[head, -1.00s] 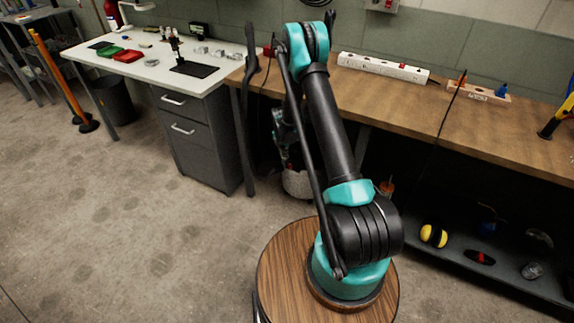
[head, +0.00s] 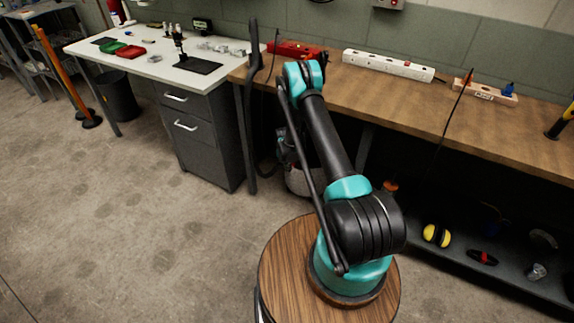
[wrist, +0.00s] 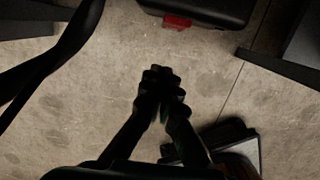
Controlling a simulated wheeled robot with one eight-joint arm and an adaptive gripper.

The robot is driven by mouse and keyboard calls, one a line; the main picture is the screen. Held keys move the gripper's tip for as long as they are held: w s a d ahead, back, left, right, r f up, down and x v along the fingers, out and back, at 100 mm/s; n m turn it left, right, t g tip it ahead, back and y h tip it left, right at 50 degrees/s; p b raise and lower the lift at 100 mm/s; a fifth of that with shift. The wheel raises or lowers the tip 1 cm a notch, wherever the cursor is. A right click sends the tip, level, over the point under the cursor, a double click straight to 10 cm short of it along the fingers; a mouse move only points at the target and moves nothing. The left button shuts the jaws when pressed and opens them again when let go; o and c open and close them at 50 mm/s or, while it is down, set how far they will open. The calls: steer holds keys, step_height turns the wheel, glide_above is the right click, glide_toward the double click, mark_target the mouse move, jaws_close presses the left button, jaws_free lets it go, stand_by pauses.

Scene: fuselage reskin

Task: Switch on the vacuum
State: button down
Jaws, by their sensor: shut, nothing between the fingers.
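My gripper (wrist: 161,80) shows in the wrist view with its dark fingers together and nothing between them, above the concrete floor. A black body with a red part (wrist: 177,22) is at the top of the wrist view, ahead of the fingertips and apart from them. It may be the vacuum and its switch, but I cannot tell for sure. In the head view a light grey rounded container (head: 300,183) stands on the floor under the bench, mostly hidden behind my arm. My fingers are hidden in the head view.
The wooden bench (head: 420,103) carries a white power strip (head: 388,65) and a red item (head: 296,50). A lower shelf holds yellow ear muffs (head: 437,235). A grey drawer cabinet (head: 200,140) stands left. Dark bars cross the wrist view's left side. Open floor lies left.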

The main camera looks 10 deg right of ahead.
mark_target(293, 164)
steer(key=shift+w+d, duration=0.6)
steer(key=shift+w, duration=0.15)
steer(key=shift+w+d, duration=0.55)
steer(key=shift+w, duration=0.2)
steer(key=shift+w+d+f, duration=0.15)
steer(key=shift+w+f, duration=0.05)
steer(key=shift+f, duration=0.15)
steer(key=shift+r, duration=0.1)
